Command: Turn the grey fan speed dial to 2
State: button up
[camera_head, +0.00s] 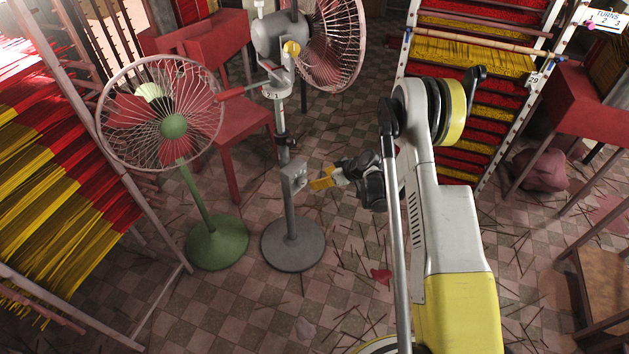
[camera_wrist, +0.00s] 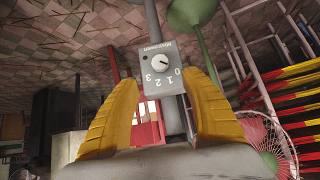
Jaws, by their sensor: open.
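The grey fan (camera_head: 292,245) stands upright on a round base, with a small grey control box (camera_head: 291,176) on its pole. In the wrist view the box (camera_wrist: 147,77) appears upside down, with a pale round dial (camera_wrist: 159,64) and the numbers 0, 1, 2 and 3 around it. The dial's small mark seems to lie on its right side, towards the 0, but it is too small to be sure. My gripper (camera_head: 322,178) is just right of the box in the head view. Its yellow fingers (camera_wrist: 160,80) are open, one on each side of the box, with nothing between them at the dial.
A green fan (camera_head: 217,242) with a red-bladed head stands left of the grey one. A red chair (camera_head: 233,150) is behind them. Racks of red and yellow incense sticks (camera_head: 465,55) stand on both sides. Loose sticks litter the tiled floor (camera_head: 300,325).

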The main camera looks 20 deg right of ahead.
aim_at(304, 181)
jog(key=shift+s+d+r, duration=0.15)
jog(key=shift+r, duration=0.05)
jog(key=w+a+r+g+h+p, duration=0.2)
jog(key=w+a+g+p, duration=0.1)
jog(key=w+g+p, duration=0.1)
jog(key=shift+h, duration=0.3)
jog(key=b+x, duration=0.4)
jog(key=x, duration=0.7)
jog(key=shift+w+d, duration=0.1)
jog(key=shift+c, duration=0.4)
jog(key=c, duration=1.1)
